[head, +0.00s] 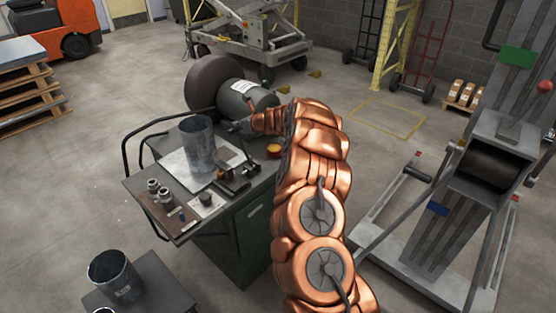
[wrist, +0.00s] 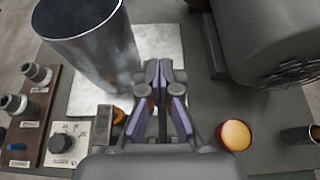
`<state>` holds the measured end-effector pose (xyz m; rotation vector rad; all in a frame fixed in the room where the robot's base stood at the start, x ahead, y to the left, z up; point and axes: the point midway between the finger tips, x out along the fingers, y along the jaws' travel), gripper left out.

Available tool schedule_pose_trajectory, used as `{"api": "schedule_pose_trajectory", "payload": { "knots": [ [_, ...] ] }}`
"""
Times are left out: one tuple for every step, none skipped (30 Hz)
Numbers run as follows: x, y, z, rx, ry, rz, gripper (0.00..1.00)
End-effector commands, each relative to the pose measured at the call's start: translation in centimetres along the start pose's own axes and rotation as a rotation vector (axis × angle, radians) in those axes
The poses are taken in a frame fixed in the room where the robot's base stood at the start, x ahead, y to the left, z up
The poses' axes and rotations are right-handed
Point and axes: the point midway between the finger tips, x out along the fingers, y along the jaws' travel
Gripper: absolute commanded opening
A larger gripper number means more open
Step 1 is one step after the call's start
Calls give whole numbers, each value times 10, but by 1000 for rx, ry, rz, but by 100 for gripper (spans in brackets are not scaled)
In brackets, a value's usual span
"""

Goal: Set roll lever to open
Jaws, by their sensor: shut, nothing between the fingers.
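I cannot tell for certain which part is the roll lever; no label that I can read names it. A white plate with a dark knob (wrist: 61,143) lies on the bench in the wrist view, and it also shows in the head view (head: 206,202). My gripper (wrist: 160,78) is shut and empty, with purple-grey fingers above the bench. In the head view my gripper (head: 241,127) is small and dark, between the upright metal cylinder (head: 198,147) and the dark grey drum (head: 245,98). Part of the bench behind my gripper is hidden by my arm.
The cylinder (wrist: 84,48) stands close left of my gripper on a bright metal sheet (wrist: 160,42). A wooden strip with fittings (wrist: 38,105) lies at left. A machine with a red knob (head: 545,86) stands at right.

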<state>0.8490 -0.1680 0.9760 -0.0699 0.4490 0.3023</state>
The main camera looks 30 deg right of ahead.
Motion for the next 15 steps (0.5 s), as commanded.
{"api": "schedule_pose_trajectory", "payload": {
  "knots": [
    [1,0,-2,0,3,1,0],
    [1,0,-3,1,3,0,0],
    [1,-1,-3,1,4,0,0],
    [1,-1,-3,1,4,-1,0],
    [1,-1,-4,1,4,-1,0],
    [1,-1,-4,1,5,-1,0],
    [1,-2,-4,2,5,-1,0],
    [1,-2,-4,2,5,-2,0],
    [1,-2,-5,2,6,-2,0],
    [1,-2,-5,2,6,-2,0],
    [1,-2,-5,2,6,-2,0],
    [1,-2,-6,2,7,-2,0],
    [1,-2,-6,2,7,-3,0],
    [1,-2,-6,2,7,-3,0],
    [1,-2,-6,2,7,-3,0]
  ]
}}
